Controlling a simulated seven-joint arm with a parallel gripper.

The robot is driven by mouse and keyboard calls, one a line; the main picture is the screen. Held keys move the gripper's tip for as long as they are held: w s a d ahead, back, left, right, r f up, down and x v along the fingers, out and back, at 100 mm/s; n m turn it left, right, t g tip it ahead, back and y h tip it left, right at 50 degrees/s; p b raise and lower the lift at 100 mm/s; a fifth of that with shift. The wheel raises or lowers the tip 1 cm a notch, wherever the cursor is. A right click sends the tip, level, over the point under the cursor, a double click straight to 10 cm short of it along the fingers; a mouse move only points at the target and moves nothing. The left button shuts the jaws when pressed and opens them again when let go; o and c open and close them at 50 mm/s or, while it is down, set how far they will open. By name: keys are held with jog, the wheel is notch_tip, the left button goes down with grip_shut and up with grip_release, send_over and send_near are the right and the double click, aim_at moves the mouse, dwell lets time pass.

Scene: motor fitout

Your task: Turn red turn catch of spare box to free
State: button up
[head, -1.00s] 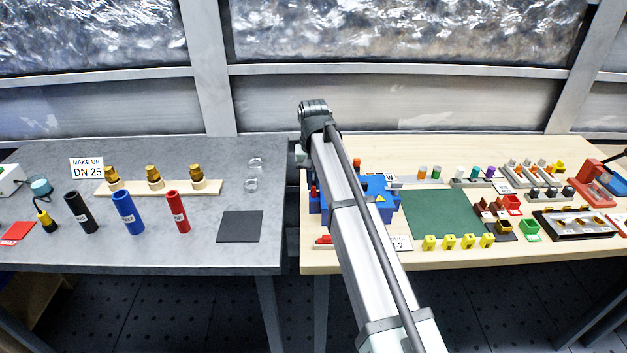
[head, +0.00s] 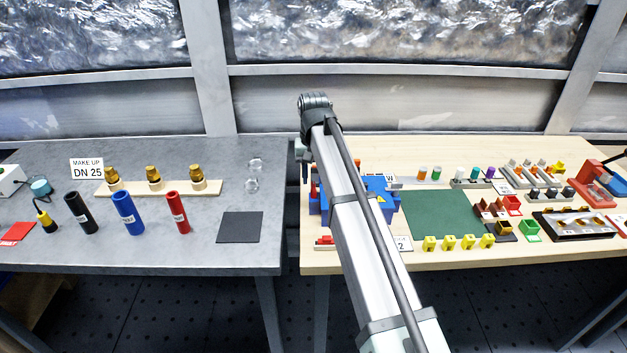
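A blue box (head: 383,203) with a yellow warning triangle stands at the left end of the wooden table, largely hidden behind my arm. It may be the spare box, but I cannot tell. Small red parts (head: 324,240) show at the table's front edge, left of my arm. Another red bit shows at the blue box's left side. I cannot make out a turn catch or its position. My gripper (head: 306,172) shows only as a dark sliver left of the arm's end, above the blue box's left side. Its fingers are too hidden to read.
The wooden table holds a green mat (head: 442,216), yellow pieces (head: 447,243) along the front and small coloured parts farther right. The grey table (head: 120,255) at left holds black, blue and red cylinders. A gap separates the tables.

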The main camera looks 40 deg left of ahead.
aim_at(314, 184)
notch_tip(314, 184, up, 12)
dwell(0.4)
jog(key=shift+f, duration=0.15)
dwell(0.3)
